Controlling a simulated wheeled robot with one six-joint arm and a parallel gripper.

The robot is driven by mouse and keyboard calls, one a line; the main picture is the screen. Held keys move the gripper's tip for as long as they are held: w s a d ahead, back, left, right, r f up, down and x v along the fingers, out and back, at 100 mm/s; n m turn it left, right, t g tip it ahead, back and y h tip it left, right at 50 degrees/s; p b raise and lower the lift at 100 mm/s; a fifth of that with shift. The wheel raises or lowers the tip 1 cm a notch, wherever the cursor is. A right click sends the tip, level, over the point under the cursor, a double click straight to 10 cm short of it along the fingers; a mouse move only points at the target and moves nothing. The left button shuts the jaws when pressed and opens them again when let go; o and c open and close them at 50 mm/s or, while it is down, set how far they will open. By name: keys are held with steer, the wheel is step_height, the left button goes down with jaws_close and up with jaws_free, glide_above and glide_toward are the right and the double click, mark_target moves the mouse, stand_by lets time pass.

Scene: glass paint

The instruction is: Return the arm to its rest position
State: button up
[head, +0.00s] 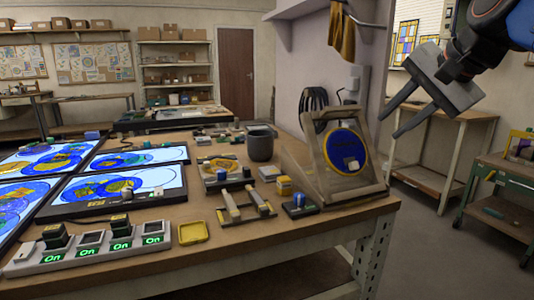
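My gripper (388,125) is at the upper right in the head view, held in the air right of the wooden stand. Its two fingers point down and left, spread apart with nothing between them. My arm enters from the top right corner. The gripper appears clear of the workbench (240,250) and touches nothing that I can see.
A wooden stand (316,150) with a blue disc (345,150) stands at the bench's right end. A dark cup (261,143), brushes on a rest (247,205), lit panels (125,185) and a switch strip (95,250) cover the bench. A side table (445,150) stands behind.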

steer(key=s+f+n+g+h, duration=0.1)
steer(key=s+f+n, duration=0.2)
steer(key=f, duration=0.9)
steer(key=s+f+n+g, duration=0.1)
steer(key=s+f+n, duration=0.3)
steer(key=s+f, duration=0.3)
steer(key=s+f+n+g+h, duration=0.1)
steer(key=s+f+n, duration=0.3)
steer(key=f, duration=1.3)
steer(key=shift+s+d+f+g+h, duration=0.15)
steer(key=shift+s+d+g+h, duration=0.25)
steer(key=shift+s, duration=0.65)
